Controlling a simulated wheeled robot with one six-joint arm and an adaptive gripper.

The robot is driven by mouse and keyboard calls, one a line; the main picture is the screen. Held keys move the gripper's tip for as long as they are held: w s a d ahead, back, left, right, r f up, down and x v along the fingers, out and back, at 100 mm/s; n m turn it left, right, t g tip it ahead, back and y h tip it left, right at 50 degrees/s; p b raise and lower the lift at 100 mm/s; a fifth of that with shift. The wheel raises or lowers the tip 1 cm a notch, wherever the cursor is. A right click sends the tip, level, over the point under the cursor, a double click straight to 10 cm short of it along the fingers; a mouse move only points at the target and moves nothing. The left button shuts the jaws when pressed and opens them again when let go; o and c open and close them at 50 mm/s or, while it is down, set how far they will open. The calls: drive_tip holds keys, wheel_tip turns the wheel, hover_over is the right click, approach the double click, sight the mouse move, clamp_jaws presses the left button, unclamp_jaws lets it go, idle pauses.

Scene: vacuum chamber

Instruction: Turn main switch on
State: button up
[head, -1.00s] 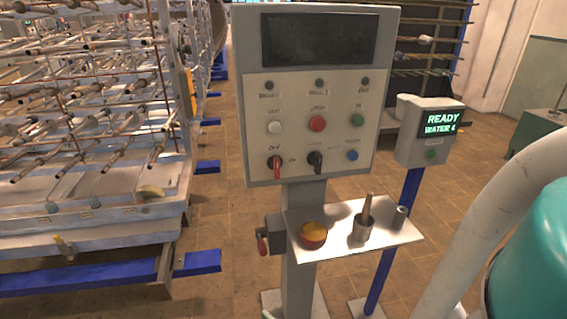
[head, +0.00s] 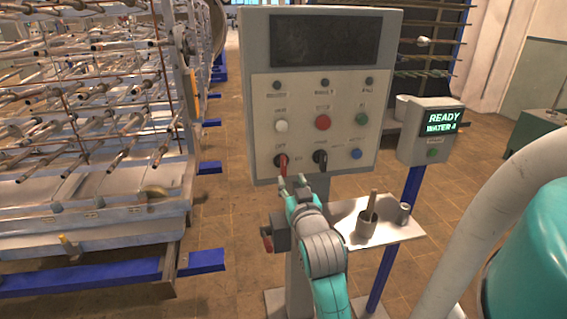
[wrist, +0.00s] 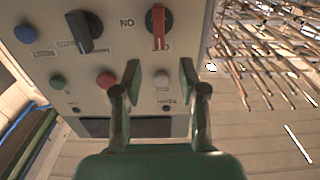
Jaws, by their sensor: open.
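The main switch (head: 281,162) is a red-handled rotary knob at the lower left of the grey control panel (head: 262,120). Its handle looks roughly vertical, with an OFF label above it and an ON label to its right in the head view. The red handle also shows at the top centre of the wrist view (wrist: 158,25), which sees the panel upside down. My gripper (head: 292,183) is open and empty, just below the switch and apart from it. Its two fingers (wrist: 160,76) stand either side of the switch's line in the wrist view.
A black rotary knob (head: 320,158) sits close to the right of the switch. White (head: 281,126) and red (head: 323,122) buttons are above. A tube rack (head: 90,120) stands left.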

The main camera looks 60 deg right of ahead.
sight(285, 164)
drive_tip(key=x, duration=1)
drive_tip(key=shift+w+d, duration=0.15)
drive_tip(key=shift+d, duration=0.15)
clamp_jaws()
